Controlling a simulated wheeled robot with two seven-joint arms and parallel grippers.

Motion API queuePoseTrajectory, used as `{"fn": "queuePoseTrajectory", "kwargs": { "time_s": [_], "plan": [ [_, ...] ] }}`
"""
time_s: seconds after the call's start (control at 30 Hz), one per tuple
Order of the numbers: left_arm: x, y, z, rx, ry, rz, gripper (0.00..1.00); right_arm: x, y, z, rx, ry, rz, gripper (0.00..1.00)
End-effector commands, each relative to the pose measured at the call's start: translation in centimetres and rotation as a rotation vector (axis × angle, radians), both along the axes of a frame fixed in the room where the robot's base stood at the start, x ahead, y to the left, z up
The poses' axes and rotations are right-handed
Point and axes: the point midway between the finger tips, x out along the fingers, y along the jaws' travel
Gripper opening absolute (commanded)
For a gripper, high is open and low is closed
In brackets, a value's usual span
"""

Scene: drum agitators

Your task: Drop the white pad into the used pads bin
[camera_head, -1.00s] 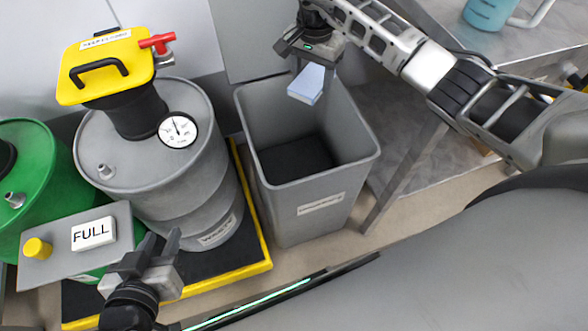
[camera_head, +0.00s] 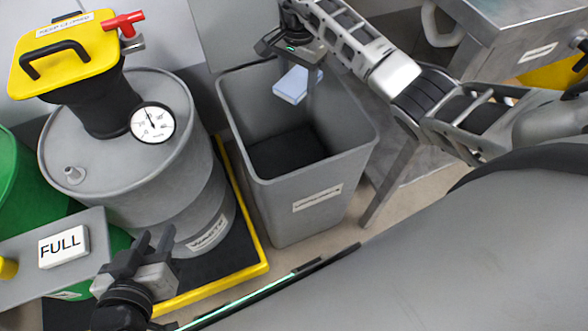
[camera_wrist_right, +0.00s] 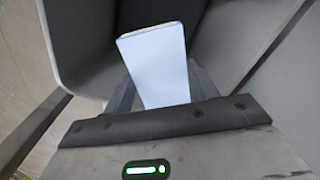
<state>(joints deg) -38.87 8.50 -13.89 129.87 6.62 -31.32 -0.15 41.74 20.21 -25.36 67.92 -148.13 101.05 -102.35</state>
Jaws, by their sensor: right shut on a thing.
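The white pad (camera_head: 297,84), a pale flat block, is held in my right gripper (camera_head: 302,72). In the right wrist view the pad (camera_wrist_right: 157,62) stands out between the fingers, with grey bin walls (camera_wrist_right: 80,40) beyond it. The tall grey open bin (camera_head: 285,215) stands on the floor in the middle of the head view. It has a dark inside bottom and a front label too small to read. The pad hangs over the bin's mouth, towards its back. My left gripper (camera_head: 153,243) is empty, its fingers apart, in front of the grey drum.
A grey drum (camera_head: 125,165) with a gauge and yellow-topped pump stands left of the bin on a yellow-edged pallet (camera_head: 258,268). A FULL sign (camera_head: 63,246) and a green drum are further left. A metal bench (camera_head: 515,40) is at right.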

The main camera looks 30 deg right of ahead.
Motion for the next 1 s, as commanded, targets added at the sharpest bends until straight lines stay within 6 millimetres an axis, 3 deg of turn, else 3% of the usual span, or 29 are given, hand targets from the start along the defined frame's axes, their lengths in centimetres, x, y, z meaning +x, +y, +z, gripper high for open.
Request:
{"fn": "queuePoseTrajectory", "kwargs": {
  "time_s": [0.23, 0.27, 0.33, 0.73, 1.0],
  "plan": [
    [0.0, 0.1, -0.2, 0.005, 0.002, -0.005, 0.34, 0.0, 0.0, 0.0, 0.000, 0.000, 0.001, 0.31],
    [0.0, 0.1, -0.2, 0.007, 0.002, -0.004, 0.34, 0.0, 0.0, 0.0, 0.000, 0.000, 0.001, 0.63],
    [0.0, 0.1, -0.2, 0.008, 0.001, -0.005, 0.34, 0.0, 0.0, 0.0, 0.000, 0.000, 0.001, 0.83],
    [0.0, 0.2, 0.1, 0.010, -0.001, -0.003, 0.34, 0.1, 0.0, 0.8, -0.001, -0.002, 0.001, 0.83],
    [-0.1, 0.6, 1.7, 0.012, -0.027, 0.010, 0.34, 0.1, -0.1, 6.4, -0.004, -0.006, 0.002, 0.83]
  ]
}}
